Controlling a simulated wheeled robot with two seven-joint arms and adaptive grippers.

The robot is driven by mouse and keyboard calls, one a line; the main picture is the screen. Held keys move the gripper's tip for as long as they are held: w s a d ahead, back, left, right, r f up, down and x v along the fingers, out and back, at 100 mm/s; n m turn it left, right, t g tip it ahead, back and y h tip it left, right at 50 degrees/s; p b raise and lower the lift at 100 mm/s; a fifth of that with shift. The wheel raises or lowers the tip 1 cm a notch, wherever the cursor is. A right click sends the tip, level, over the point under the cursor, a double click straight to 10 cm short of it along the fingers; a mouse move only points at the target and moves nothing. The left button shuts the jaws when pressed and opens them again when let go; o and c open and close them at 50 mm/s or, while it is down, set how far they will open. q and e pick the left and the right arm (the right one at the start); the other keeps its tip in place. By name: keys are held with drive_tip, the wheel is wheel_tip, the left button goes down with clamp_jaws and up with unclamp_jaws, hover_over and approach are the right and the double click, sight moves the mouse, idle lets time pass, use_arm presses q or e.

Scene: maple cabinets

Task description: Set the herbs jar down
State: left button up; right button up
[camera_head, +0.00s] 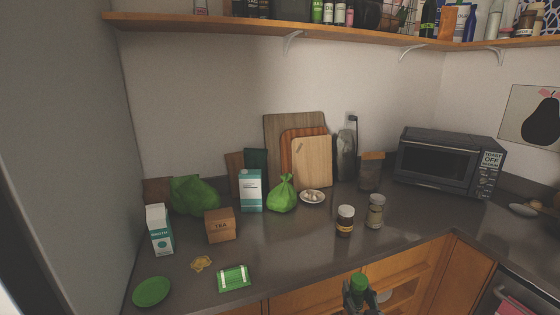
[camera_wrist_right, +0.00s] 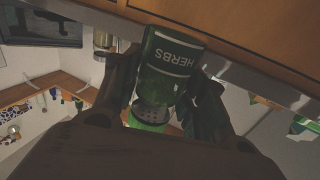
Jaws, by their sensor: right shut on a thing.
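The herbs jar shows its green lid (camera_head: 359,282) in the head view, at the bottom right of centre. In the right wrist view its green body (camera_wrist_right: 172,66) carries the label HERBS, which reads upside down there. My right gripper (camera_head: 360,292) is shut on the jar, with a finger on each side of it. The jar appears in front of the counter's front edge, against the wooden cabinet fronts. The dark counter (camera_head: 295,240) lies beyond it. My left gripper is in neither view.
Two jars, a brown one (camera_head: 344,222) and a grey-lidded one (camera_head: 376,212), stand on the counter beyond my gripper. A green-white packet (camera_head: 234,278) and a green plate (camera_head: 151,291) lie left. The counter between packet and brown jar is clear.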

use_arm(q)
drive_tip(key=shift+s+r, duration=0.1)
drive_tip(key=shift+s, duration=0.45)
use_arm(e)
drive_tip(key=s+f, duration=0.5)
drive_tip(key=f, duration=0.1)
drive_tip(key=shift+s+a+f, duration=0.15)
drive_tip(key=shift+f, duration=0.25)
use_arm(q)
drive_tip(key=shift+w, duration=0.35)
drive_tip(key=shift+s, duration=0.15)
use_arm(e)
drive_tip(key=shift+r, duration=0.1)
